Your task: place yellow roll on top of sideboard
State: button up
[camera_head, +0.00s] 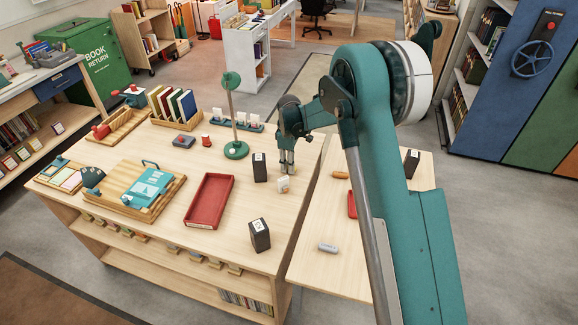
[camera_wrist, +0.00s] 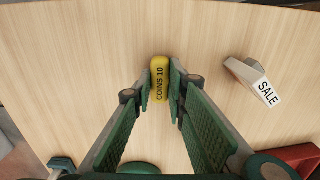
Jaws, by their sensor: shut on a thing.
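My gripper (camera_head: 286,172) points down over the right part of the large wooden table (camera_head: 160,255). In the wrist view my gripper (camera_wrist: 161,92) is shut on the yellow roll (camera_wrist: 160,78), marked "COINS 10", which sits between the fingertips. In the head view the fingers hide the roll. I cannot tell whether the roll touches the wood or is just above it. A lower wooden side table (camera_head: 325,220) adjoins on the right. Which piece is the sideboard is not clear from the pictures.
A dark block (camera_head: 259,167), a green lamp stand (camera_head: 235,150) and a red tray (camera_head: 210,200) are nearby. Another dark block (camera_head: 259,235) stands near the front edge. The side table has some bare wood.

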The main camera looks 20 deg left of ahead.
jog(key=shift+f, duration=0.15)
jog(key=o, duration=0.9)
jog(key=shift+o, duration=0.2)
notch_tip(320, 180, up, 12)
jog(key=p, duration=0.1)
jog(key=shift+r, duration=0.2)
dwell(0.3)
